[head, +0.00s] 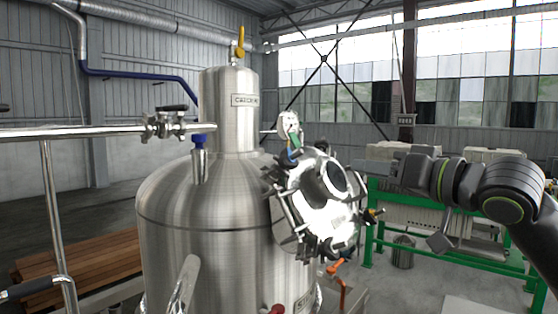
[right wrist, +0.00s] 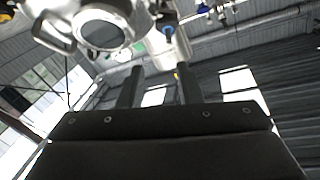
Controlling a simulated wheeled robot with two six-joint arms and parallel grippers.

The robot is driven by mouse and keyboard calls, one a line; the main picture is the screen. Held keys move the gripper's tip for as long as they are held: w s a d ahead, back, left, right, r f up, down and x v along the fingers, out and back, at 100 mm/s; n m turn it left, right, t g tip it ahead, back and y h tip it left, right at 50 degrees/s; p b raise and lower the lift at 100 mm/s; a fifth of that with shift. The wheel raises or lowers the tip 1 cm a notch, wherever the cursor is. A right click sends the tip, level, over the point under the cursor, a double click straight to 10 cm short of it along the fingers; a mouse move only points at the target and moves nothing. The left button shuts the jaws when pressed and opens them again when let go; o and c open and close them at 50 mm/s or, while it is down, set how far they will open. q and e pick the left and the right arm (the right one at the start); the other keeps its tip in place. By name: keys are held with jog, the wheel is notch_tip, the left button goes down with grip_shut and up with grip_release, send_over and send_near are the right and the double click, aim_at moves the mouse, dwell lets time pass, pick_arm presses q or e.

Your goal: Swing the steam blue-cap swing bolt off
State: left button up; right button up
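The steel tank (head: 215,225) carries a round, shiny manway cover (head: 330,215) on its right side, with several swing bolts around its rim. A small blue part (head: 291,157) shows at the cover's upper left edge, which looks like the blue-cap bolt; its exact position is hard to make out. My right gripper (head: 372,166) is to the right of the cover, pointing left, apart from it. In the right wrist view its two fingers (right wrist: 157,72) are spread with nothing between them. The cover (right wrist: 102,30) shows at the top left there. My left gripper is not in view.
A blue-topped fitting (head: 199,145) stands on the tank's shoulder. A steel rail (head: 85,132) with a valve crosses at left. A green-framed bench (head: 450,235) stands behind my right arm. An orange-handled valve (head: 335,267) sits below the cover.

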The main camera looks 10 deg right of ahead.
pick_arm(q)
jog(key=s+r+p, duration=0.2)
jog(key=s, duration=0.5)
pick_arm(e)
jog(key=p, duration=0.2)
send_near(301, 154)
jog(key=p+x, duration=0.4)
jog(key=x, duration=0.3)
jog(key=shift+w+r+p, duration=0.1)
jog(key=shift+w+p, duration=0.05)
jog(key=shift+p, duration=0.2)
jog(key=shift+w+a, duration=0.35)
jog(key=shift+w, duration=0.3)
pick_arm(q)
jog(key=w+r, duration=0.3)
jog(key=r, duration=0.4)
